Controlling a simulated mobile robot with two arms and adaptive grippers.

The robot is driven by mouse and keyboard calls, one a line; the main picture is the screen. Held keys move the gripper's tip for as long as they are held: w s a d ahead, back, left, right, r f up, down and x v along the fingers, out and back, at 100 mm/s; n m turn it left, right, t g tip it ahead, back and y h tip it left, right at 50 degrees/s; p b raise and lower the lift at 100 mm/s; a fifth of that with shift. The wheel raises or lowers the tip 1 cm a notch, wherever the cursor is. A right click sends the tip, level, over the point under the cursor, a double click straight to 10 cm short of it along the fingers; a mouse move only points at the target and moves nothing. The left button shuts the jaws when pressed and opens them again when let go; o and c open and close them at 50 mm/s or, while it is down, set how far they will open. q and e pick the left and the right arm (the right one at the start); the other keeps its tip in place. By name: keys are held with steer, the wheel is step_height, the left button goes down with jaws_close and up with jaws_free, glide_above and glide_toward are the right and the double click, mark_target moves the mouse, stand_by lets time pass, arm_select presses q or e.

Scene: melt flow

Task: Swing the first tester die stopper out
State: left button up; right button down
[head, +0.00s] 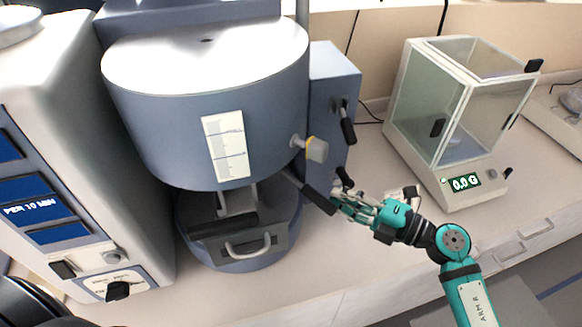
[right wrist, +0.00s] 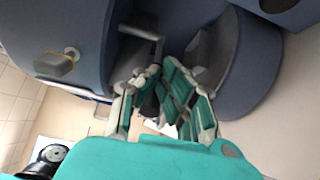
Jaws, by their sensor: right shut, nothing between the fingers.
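The first tester is a blue-grey cylinder (head: 205,110) with a pale top and a white scale label. A dark lever (head: 318,199), probably the die stopper's handle, sticks out from under its right side. In the right wrist view a grey bent lever (right wrist: 138,33) shows below the barrel, close to the fingertips. My right gripper (head: 338,196) is at the outer end of the dark lever. It is shut with nothing held, and the wrist view shows its fingers (right wrist: 160,76) close up. Contact with the lever cannot be told. My left gripper is not in view.
A blue-grey side box (head: 333,85) carries a black handle (head: 348,130). A knob (head: 316,150) juts from the barrel. A drawer with a handle (head: 248,247) is below. A glass-walled balance (head: 450,110) stands right. A control unit (head: 60,160) stands left. The front counter is clear.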

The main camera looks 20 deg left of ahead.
mark_target(336, 210)
steer(key=shift+s+a+p, duration=0.4)
steer(key=shift+s+p, duration=0.1)
steer(key=shift+s, duration=0.35)
steer(key=shift+s+a+p, duration=0.35)
steer(key=shift+s+p, duration=0.15)
steer(key=shift+s, duration=0.35)
steer(key=shift+s+a, duration=0.25)
steer(key=shift+s, duration=0.2)
steer(key=shift+w, duration=0.15)
steer(key=shift+w+d, duration=0.25)
steer(key=shift+w, duration=0.25)
steer(key=shift+v, duration=3.45)
